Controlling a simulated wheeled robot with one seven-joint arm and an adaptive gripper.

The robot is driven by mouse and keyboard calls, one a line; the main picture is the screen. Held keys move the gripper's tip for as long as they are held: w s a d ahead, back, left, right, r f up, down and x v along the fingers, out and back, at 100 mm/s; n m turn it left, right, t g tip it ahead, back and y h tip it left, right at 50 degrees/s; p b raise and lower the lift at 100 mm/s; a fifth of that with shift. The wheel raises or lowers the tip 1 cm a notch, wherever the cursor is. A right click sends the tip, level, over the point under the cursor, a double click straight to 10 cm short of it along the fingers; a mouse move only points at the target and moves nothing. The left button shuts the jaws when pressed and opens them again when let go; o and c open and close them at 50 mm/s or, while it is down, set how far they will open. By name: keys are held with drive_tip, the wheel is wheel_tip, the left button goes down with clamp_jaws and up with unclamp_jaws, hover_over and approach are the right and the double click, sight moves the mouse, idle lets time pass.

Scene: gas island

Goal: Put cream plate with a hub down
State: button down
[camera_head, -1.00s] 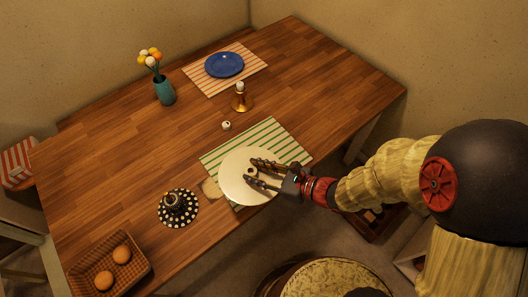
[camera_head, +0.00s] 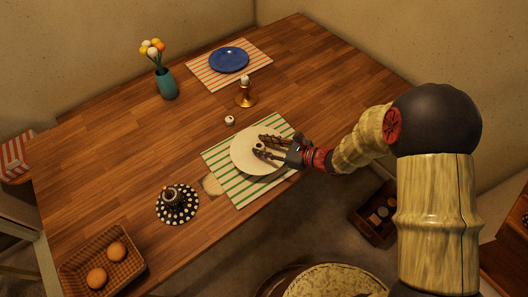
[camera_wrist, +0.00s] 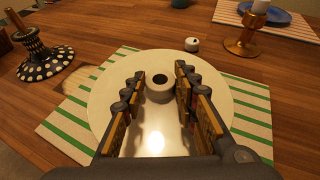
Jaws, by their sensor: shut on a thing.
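The cream plate with a hub (camera_head: 243,158) is over the green-striped mat (camera_head: 226,185) near the table's front edge. My gripper (camera_head: 260,146) comes in from the right, its fingers lying over the plate. In the wrist view the plate (camera_wrist: 110,98) looks level, and its raised round hub (camera_wrist: 160,90) sits between my two fingertips. My gripper is shut on the plate at this hub. Part of the plate is hidden under my fingers. I cannot tell whether its underside touches the mat.
A dotted black-and-white stand (camera_head: 177,212) is left of the mat. A brass candlestick (camera_head: 246,96) and a small white round thing (camera_head: 230,120) are behind it. The table's middle left is clear.

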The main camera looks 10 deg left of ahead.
sight(264, 149)
drive_tip(key=shift+w+f, duration=0.25)
drive_tip(key=shift+f, duration=0.15)
drive_tip(key=shift+w+f+b, duration=0.1)
drive_tip(key=shift+f+b, duration=0.9)
drive_tip(key=shift+f, duration=0.5)
drive_tip(key=shift+f, duration=0.1)
drive_tip(key=c, duration=1.4)
unclamp_jaws()
drive_tip(key=shift+f, duration=0.1)
drive_tip(key=shift+r, duration=0.25)
drive_tip(key=p+v, duration=0.3)
drive_tip(key=v, duration=0.7)
drive_tip(key=shift+d+r+p, duration=0.1)
drive_tip(key=shift+d+p, duration=0.2)
drive_tip(key=shift+p, duration=0.1)
drive_tip(key=shift+s+d+r, duration=0.2)
drive_tip(key=shift+s+d, duration=0.1)
drive_tip(key=shift+d, duration=0.3)
